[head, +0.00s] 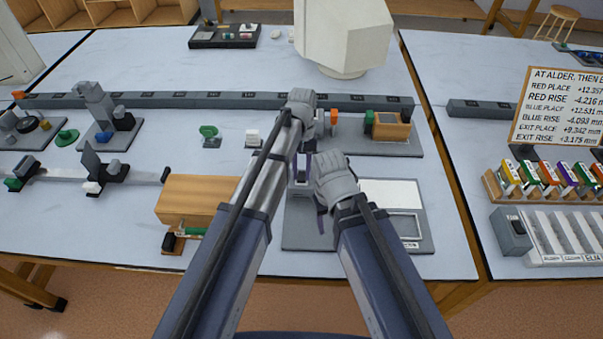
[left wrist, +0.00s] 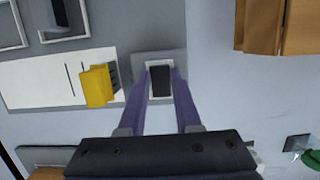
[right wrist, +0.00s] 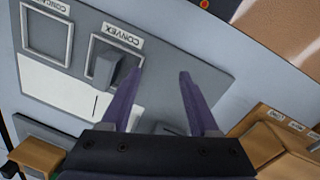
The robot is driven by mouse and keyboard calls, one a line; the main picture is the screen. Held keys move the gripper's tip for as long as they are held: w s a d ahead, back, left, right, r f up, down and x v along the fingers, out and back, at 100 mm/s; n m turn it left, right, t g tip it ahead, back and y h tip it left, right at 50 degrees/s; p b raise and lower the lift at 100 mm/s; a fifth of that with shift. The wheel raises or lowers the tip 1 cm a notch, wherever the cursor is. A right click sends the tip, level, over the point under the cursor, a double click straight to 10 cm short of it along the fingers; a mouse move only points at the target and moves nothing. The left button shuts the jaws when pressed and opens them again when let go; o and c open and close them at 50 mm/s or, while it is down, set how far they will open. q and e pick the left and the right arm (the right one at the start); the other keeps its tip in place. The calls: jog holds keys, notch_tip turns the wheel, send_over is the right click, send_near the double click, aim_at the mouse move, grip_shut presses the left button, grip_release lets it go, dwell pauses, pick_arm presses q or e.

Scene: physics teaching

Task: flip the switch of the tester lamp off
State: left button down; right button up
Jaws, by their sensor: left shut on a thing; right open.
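In the left wrist view a dark switch (left wrist: 160,82) sits in a white frame on a grey housing at the board's edge. My left gripper (left wrist: 162,76) has its purple fingers on both sides of it, shut on the switch. In the head view my left gripper (head: 302,178) reaches down at the left of the grey tester board (head: 300,236). A yellow block (left wrist: 98,85), perhaps the lamp, is beside the switch in front of a white panel (left wrist: 40,82). My right gripper (right wrist: 160,77) is open and empty over the board, near a grey block (right wrist: 112,66) in the slot labelled CONVEX.
A wooden block (head: 196,196) stands left of my left arm. A wooden box (head: 392,126) on a grey base is behind the board. A long grey rail (head: 220,101) crosses the table. A sign (head: 560,108) and a rack of coloured pieces (head: 548,176) are at right.

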aim_at(302, 173)
pick_arm(q)
jog(key=c, duration=0.6)
grip_release()
jog(key=shift+r, duration=0.15)
pick_arm(e)
jog(key=shift+r, duration=0.1)
pick_arm(q)
jog(key=p+v, duration=0.7)
jog(key=shift+w+r+p, duration=0.15)
jog(key=shift+r+p, duration=0.05)
jog(key=shift+p, duration=0.1)
pick_arm(e)
notch_tip(302, 173, up, 7)
jog(key=shift+r, duration=0.1)
